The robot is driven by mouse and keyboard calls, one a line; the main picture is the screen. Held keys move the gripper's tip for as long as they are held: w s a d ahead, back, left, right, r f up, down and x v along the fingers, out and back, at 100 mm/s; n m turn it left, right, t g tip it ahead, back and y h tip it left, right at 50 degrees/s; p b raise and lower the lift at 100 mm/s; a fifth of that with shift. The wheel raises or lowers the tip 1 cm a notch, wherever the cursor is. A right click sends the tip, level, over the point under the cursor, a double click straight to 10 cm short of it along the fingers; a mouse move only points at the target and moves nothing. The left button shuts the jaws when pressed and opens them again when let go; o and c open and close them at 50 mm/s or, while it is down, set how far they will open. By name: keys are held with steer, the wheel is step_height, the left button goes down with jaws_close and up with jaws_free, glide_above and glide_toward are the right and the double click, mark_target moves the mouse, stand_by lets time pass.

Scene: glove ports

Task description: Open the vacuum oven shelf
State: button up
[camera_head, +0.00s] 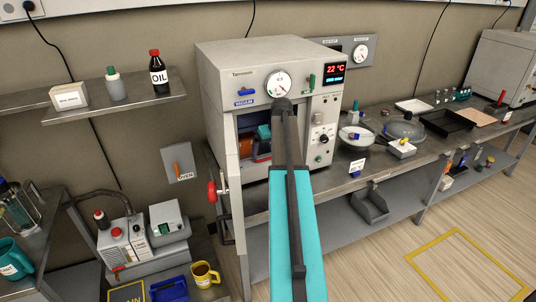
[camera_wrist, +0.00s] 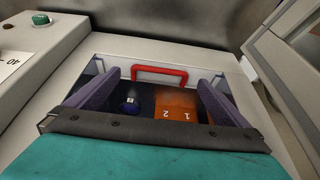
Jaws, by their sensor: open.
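The vacuum oven (camera_head: 234,80) stands on the bench, its door (camera_head: 233,210) swung open to the left. In the wrist view, the shelf's red handle (camera_wrist: 160,71) shows at the front of the chamber. Beyond my gripper's dark bar, an orange block (camera_wrist: 176,104) marked 1 and 2 and a dark blue item (camera_wrist: 131,100) show inside. My gripper (camera_wrist: 159,80) is open, its purple-grey fingers on either side of the handle in the picture. I cannot tell whether they touch it. In the head view my arm covers part of the opening and hides the fingertips.
The open door's edge, with a red knob (camera_head: 212,191), stands close left of my arm. The oven's control panel (camera_head: 322,137) is close on the right. A pump (camera_head: 122,240) stands at lower left. The bench right of the oven holds a glass-lidded dish (camera_head: 404,129) and trays.

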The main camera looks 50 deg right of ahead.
steer(key=shift+p+x, duration=0.4)
steer(key=shift+x, duration=1.45)
steer(key=c, duration=1.3)
steer(key=shift+s+a, duration=0.1)
steer(key=shift+s, duration=0.05)
